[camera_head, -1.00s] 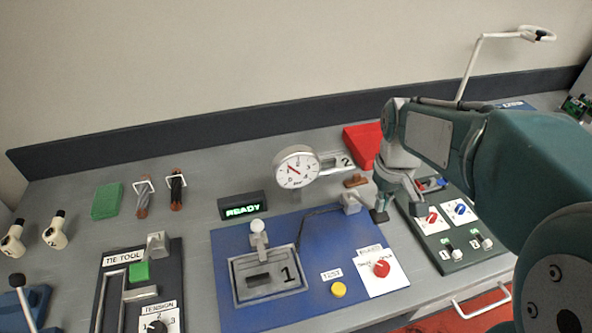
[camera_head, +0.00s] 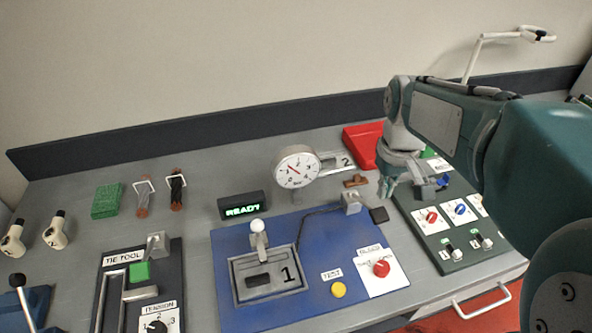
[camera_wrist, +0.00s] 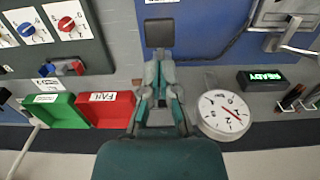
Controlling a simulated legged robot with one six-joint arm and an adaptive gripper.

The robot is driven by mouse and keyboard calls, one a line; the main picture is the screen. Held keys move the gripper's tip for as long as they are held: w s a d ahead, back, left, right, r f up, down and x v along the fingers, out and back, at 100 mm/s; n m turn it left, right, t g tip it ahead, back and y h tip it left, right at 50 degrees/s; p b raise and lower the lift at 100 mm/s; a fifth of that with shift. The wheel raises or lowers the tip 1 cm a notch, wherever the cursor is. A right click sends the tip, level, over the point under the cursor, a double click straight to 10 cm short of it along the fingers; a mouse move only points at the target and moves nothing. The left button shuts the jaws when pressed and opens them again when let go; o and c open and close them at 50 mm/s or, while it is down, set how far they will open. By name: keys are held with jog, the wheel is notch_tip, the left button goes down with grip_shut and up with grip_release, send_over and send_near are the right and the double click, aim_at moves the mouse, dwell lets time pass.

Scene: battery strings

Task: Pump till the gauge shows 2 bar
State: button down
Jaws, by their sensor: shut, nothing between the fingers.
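The round white gauge (camera_head: 296,167) stands behind the blue panel, and its red needle points to the upper left; the exact reading is too small to tell. It also shows upside down in the wrist view (camera_wrist: 224,114). A white-knobbed lever (camera_head: 258,232) stands upright by the bay marked 1.
The blue panel (camera_head: 225,268) carries a yellow TEST button (camera_head: 339,289) and a red knob (camera_head: 381,268). A green READY display (camera_head: 241,208) is beside the gauge.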

aim_at(381, 216)
jog(key=shift+s+d+f, duration=0.1)
jog(key=shift+s+f, duration=0.1)
jog(key=shift+f, duration=1.5)
jog(key=shift+s+f, duration=0.15)
jog(key=shift+f, duration=1.5)
jog(key=shift+s+d+f, duration=0.1)
jog(key=shift+s+f, duration=0.1)
jog(key=shift+f, duration=1.5)
jog(key=shift+r, duration=0.15)
jog(key=shift+w+a+r, duration=0.1)
jog(key=shift+w+r, duration=0.1)
jog(key=shift+r, duration=1.45)
jog(key=shift+w+a+r, duration=0.1)
jog(key=shift+w+r, duration=0.05)
jog(key=shift+r, duration=1.45)
jog(key=shift+w+r, duration=0.2)
jog(key=shift+r, duration=1.45)
jog(key=s+r+m+t, duration=0.2)
jog(key=s+t, duration=0.3)
jog(key=s, duration=0.9)
jog(key=shift+s+r+m+t, duration=0.2)
jog(key=shift+r+m+t, duration=0.1)
jog(key=shift+m, duration=0.5)
